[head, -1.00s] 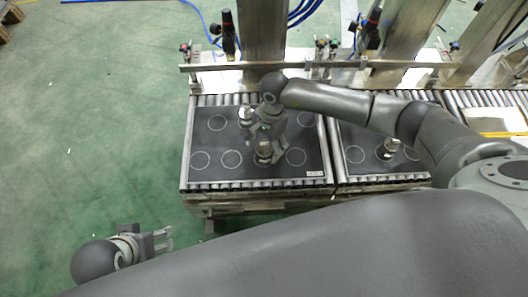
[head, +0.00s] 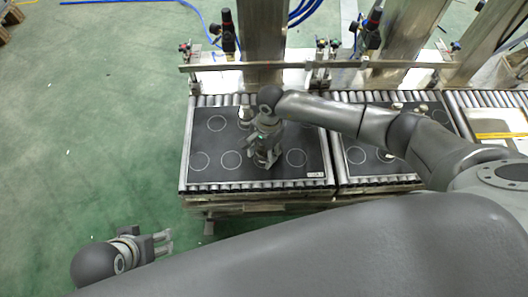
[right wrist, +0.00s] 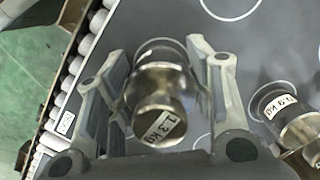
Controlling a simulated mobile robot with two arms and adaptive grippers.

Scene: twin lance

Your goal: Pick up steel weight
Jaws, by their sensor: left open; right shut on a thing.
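A shiny steel weight (right wrist: 160,90) with a white label that seems to read 1.3 KG sits between the fingers of my right gripper (right wrist: 165,85) in the right wrist view. My right gripper (head: 262,158) is shut on this weight, low over the near middle of the left black mat (head: 215,172) in the head view. The gripper mostly hides the weight there. A second labelled steel weight (right wrist: 295,118) stands to the right in the wrist view, apart from the fingers. My left gripper (head: 163,243) is open and empty at the lower left, over the green floor.
The black mat has white circles and lies on a roller conveyor (head: 190,140). A second dark mat (head: 355,172) to the right carries several small weights. A metal rail (head: 300,65) and posts stand behind.

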